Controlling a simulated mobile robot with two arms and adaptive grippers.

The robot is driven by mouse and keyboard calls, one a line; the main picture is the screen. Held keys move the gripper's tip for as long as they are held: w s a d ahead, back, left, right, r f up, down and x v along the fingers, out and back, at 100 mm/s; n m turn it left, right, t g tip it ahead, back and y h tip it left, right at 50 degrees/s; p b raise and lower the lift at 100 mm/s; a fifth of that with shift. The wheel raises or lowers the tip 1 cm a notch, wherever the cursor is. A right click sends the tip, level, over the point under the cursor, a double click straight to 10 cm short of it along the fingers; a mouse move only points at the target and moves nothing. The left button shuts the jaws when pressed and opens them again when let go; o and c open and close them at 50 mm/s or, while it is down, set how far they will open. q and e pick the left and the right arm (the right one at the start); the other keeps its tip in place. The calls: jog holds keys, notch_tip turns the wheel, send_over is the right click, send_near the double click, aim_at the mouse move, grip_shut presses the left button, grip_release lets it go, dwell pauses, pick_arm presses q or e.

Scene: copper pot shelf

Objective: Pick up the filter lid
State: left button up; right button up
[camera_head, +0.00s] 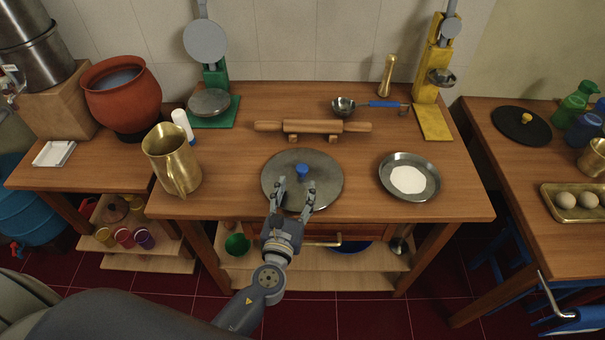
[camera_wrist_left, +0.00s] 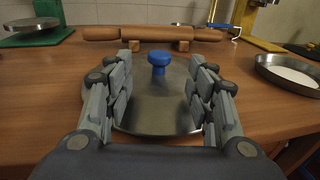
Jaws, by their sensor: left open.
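A round grey metal disc with a blue knob (camera_head: 302,170), which looks like the lid, lies flat on the middle table. Its bare plate (camera_head: 327,180) shows right of the knob. My left gripper (camera_head: 292,194) is open over the near part of the disc, with its fingertips just short of the knob. In the left wrist view the blue knob (camera_wrist_left: 159,64) stands upright beyond and between the two open fingers, touching neither. The near edge of the disc is partly hidden by the gripper. My right gripper is not in view.
A rolling pin (camera_head: 313,127) on a stand lies behind the disc. A steel plate of white powder (camera_head: 409,179) is to the right, and a brass jug (camera_head: 171,160) to the left. A dark lid with a yellow knob (camera_head: 521,126) lies on the right table.

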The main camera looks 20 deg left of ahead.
aim_at(301, 173)
pick_arm(q)
jog(key=w, duration=0.4)
jog(key=w+p, duration=0.1)
jog(key=shift+w+a+f, duration=0.2)
jog(key=shift+w+a, duration=0.05)
jog(key=shift+w, duration=0.15)
grip_shut()
